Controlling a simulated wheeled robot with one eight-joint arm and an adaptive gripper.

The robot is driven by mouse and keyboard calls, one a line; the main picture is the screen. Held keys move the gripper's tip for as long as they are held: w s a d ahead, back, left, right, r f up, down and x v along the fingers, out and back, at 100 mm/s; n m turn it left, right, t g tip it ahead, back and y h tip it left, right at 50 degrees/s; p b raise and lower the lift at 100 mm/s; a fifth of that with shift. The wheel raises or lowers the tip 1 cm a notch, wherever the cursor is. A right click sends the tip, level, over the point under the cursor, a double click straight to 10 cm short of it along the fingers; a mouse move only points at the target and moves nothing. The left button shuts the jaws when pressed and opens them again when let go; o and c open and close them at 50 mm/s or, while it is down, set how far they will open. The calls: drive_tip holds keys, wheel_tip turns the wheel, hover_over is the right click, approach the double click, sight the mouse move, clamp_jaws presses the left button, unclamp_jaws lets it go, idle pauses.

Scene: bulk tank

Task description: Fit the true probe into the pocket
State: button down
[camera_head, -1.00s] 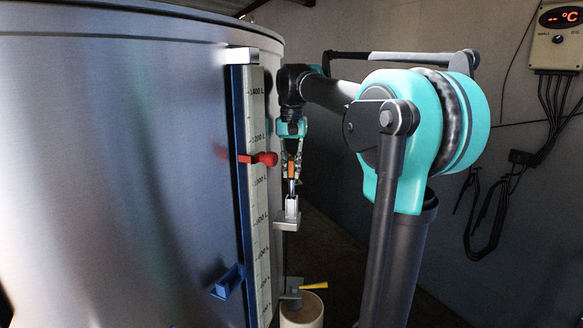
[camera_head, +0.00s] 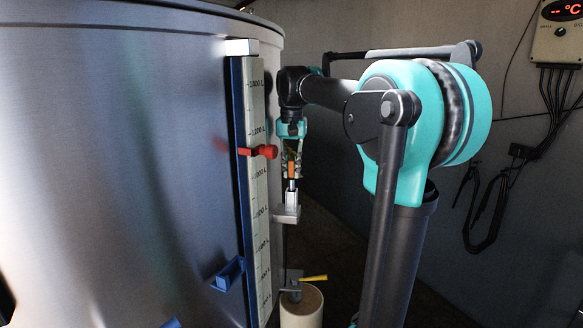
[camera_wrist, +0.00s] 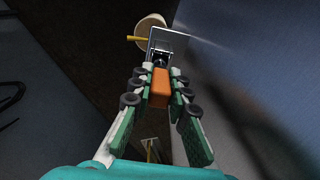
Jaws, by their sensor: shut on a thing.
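My gripper (camera_head: 291,165) is shut on a probe with an orange handle (camera_head: 291,170) and hangs beside the tank, pointing down. The probe's thin metal stem (camera_head: 291,185) points down at the silver pocket (camera_head: 291,199), an upright tube on a bracket at the tank's side. Stem and tube look lined up in the head view; I cannot tell how far the tip is inside. In the wrist view the orange handle (camera_wrist: 160,88) sits between the finger pads, with the pocket's bracket plate (camera_wrist: 168,40) just beyond. The stem is mostly hidden there.
The large steel tank (camera_head: 120,150) fills the left, with a gauge strip (camera_head: 258,190), a red pointer (camera_head: 262,151) and a blue bracket (camera_head: 228,273). A yellow-handled valve (camera_head: 313,278) stands over a cream container (camera_head: 302,308) below. Black cables and a display box (camera_head: 560,25) are on the right wall.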

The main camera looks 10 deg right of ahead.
sight(291, 180)
drive_tip(key=shift+f, duration=1.9)
drive_tip(key=c, duration=1.4)
unclamp_jaws()
wheel_tip(291, 180, up, 12)
drive_tip(key=shift+r, duration=0.1)
